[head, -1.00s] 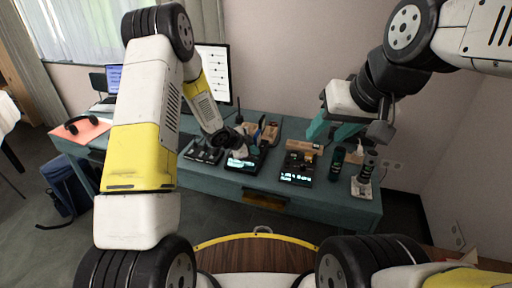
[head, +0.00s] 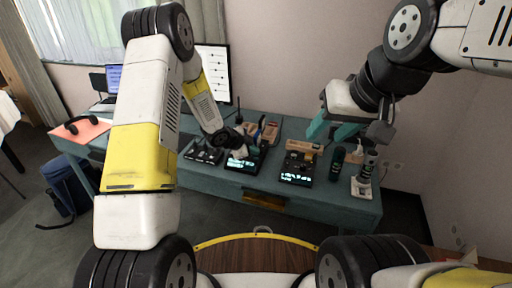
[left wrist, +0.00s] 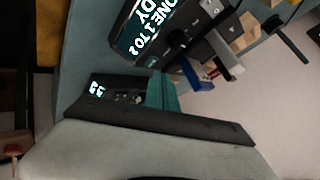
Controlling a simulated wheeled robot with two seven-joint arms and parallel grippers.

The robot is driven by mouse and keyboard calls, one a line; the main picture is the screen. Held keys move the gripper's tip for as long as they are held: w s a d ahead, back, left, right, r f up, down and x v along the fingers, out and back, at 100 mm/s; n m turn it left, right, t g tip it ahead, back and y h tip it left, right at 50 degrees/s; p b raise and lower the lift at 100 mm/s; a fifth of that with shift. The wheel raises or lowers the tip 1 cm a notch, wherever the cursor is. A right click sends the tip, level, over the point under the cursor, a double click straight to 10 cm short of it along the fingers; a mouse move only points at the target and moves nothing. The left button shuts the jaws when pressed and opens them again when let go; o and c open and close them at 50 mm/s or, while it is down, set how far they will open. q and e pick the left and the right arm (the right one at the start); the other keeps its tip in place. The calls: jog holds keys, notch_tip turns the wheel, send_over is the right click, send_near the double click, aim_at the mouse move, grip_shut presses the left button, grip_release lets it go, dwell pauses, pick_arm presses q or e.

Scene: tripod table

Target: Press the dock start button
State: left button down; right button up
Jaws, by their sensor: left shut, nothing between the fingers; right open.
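The dock (head: 240,163) is a dark box with a lit screen on the teal table, in the middle of the head view. My left gripper (head: 250,146) is shut and empty, close over the dock's back part. Its teal fingers (left wrist: 163,92) show in the left wrist view. I cannot make out the start button or tell whether the fingers touch the dock. My right gripper (head: 331,130) is open and empty above the table's right part.
A second dark device with a lit screen (head: 296,168) stands right of the dock, and a black device with knobs (head: 203,151) stands left. A dark bottle (head: 337,158) stands further right. A monitor (head: 213,75) and headphones (head: 85,124) are further left.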

pick_arm(q)
jog(key=shift+f, duration=0.1)
jog(key=shift+f, duration=0.3)
jog(key=shift+f, duration=0.35)
dwell(0.8)
jog(key=shift+r, duration=0.75)
jog(key=shift+r, duration=2.5)
